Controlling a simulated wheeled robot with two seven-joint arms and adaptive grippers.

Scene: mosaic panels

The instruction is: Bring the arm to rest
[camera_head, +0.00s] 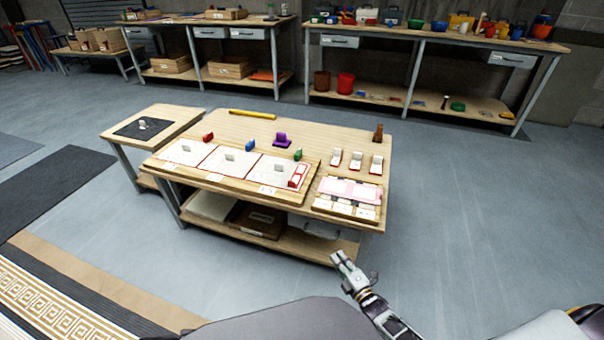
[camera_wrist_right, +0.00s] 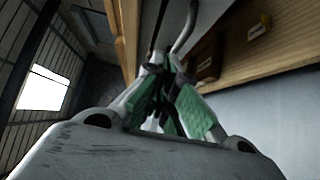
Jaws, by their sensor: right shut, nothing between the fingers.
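My right gripper (camera_head: 342,259) is in the head view at the bottom, in front of the work table's right front corner. It is shut and empty, apart from the table (camera_head: 312,250). In the right wrist view its green-padded fingers (camera_wrist_right: 170,105) are together with nothing between them. My left gripper is not in view.
The work table bears a mosaic board (camera_head: 237,190), a pink-topped tray (camera_head: 350,190), small coloured blocks and a yellow bar (camera_head: 252,113). A side table (camera_head: 175,115) stands at its left. Benches (camera_head: 430,38) line the back. The floor (camera_head: 470,220) to the right is clear.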

